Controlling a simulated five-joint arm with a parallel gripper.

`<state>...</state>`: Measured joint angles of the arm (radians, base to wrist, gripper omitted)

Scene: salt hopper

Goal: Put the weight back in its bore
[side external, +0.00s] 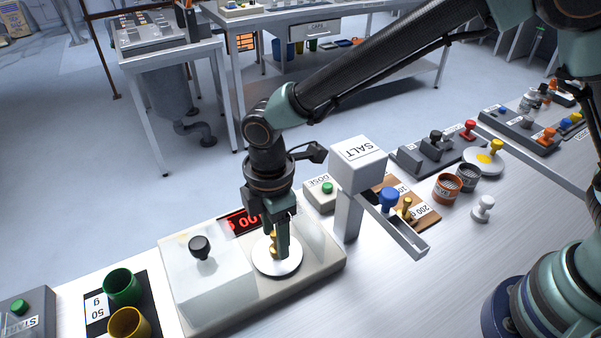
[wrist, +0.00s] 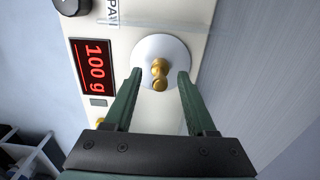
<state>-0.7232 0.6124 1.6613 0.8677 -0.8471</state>
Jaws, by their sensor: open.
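A small brass weight (side external: 273,244) stands on the round white pan (side external: 290,268) of the scale. In the wrist view the weight (wrist: 159,75) is on the white pan (wrist: 148,52), and the red display (wrist: 92,68) reads 100 g. My gripper (side external: 278,252) is lowered over the pan. Its open fingers (wrist: 159,78) stand on either side of the weight, with a gap visible on each side. A brown block (side external: 425,217) with labels for 100 and 200 g lies at the right; a brass weight (side external: 406,209) stands in it. Its 100 bore is not clearly visible.
The salt hopper (side external: 358,160) with its grey chute (side external: 400,236) stands between the scale and the block. A clear cover with a black knob (side external: 200,247) sits left of the pan. Green (side external: 122,287) and yellow (side external: 128,324) cups stand at front left.

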